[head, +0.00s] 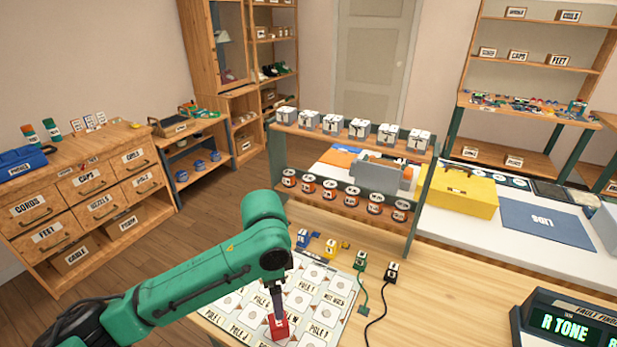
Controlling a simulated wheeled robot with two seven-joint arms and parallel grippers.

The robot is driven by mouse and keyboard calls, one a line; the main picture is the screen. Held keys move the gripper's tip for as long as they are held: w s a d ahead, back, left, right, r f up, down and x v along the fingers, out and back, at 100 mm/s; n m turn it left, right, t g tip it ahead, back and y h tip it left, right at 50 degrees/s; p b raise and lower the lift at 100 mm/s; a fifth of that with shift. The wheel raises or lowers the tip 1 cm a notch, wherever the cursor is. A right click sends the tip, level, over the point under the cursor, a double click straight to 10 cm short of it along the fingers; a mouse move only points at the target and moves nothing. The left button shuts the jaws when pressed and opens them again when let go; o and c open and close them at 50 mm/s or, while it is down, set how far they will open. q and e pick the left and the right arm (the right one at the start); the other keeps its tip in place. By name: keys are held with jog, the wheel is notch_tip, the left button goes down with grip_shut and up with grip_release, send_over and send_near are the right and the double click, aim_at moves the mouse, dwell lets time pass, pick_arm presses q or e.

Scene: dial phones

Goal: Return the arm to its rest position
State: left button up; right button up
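My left arm (200,277) is green and reaches in from the lower left over the front table. Its gripper (278,313) points down at a white labelled board (345,283). The dark fingers end right at a small red block (279,327) on the board's near part. I cannot tell whether they grip the block or only touch it, nor whether they are parted. The arm hides part of the board's left side. My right arm and gripper are not in view.
Blue, yellow, green and black small connectors (392,272) stand behind the board, two with cords. A tester reading "R TONE" (575,325) is at lower right. A wooden rack (350,222) with white boxes and labelled cans rises behind.

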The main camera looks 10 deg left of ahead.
pick_arm(q)
jog(key=s+d+f+n+t+h, duration=0.2)
jog(key=s+d+f+n+h, duration=0.1)
jog(key=d+f+h, duration=0.15)
jog(key=s+a+f+n, duration=0.1)
jog(key=a+n, duration=0.1)
jog(key=a, duration=0.1)
jog(key=s+a+f+n+t+y, duration=0.1)
jog(key=s+a+f+n, duration=0.1)
jog(key=a, duration=0.1)
jog(key=s+a+f+n+y, duration=0.1)
jog(key=a, duration=0.2)
jog(key=shift+s+f+n+t, duration=0.15)
jog(key=shift+f+n+t, duration=0.25)
jog(key=s+a+f+n+y, duration=0.2)
jog(key=s+a+n+y, duration=0.1)
jog(key=s+a, duration=0.4)
notch_tip(320, 180, down, 22)
jog(key=f+g, duration=0.1)
jog(key=g, duration=0.1)
jog(key=s+a+f, duration=0.1)
jog(key=s+f, duration=0.6)
jog(key=s, duration=0.1)
jog(key=s+a+f, duration=0.2)
jog(key=s+f, duration=0.5)
jog(key=s, duration=0.2)
jog(key=shift+a+f+m+g, duration=0.25)
jog(key=shift+f+m+g, duration=0.1)
jog(key=shift+m+g, duration=0.05)
